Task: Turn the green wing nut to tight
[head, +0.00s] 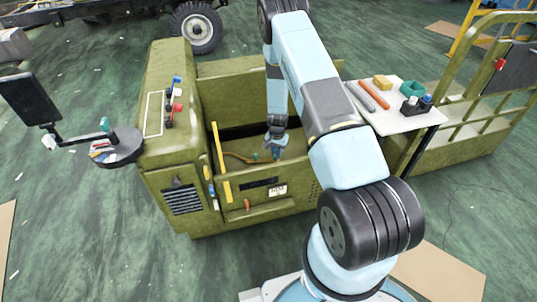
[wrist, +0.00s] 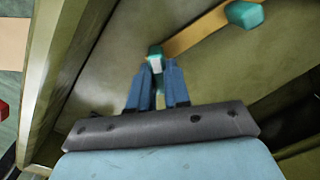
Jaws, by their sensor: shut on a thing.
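A small green piece, which looks like the green wing nut (wrist: 155,50), sits at my fingertips in the wrist view, at the near end of a yellow-orange strip. My gripper (wrist: 158,70) has its two blue fingers closed around it; the fingers hide its lower part. A second green piece (wrist: 245,14) sits at the strip's other end, apart from my fingers. In the head view my gripper (head: 276,152) reaches down into the open bay of the olive chassis (head: 215,200). The nut's turn angle cannot be read.
The bay's walls stand close around my gripper; one wall (wrist: 62,70) runs along the left in the wrist view. A white side table (head: 405,122) holds several tools and small containers at right. A round dark tray (head: 115,147) and a screen (head: 30,98) stand at left.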

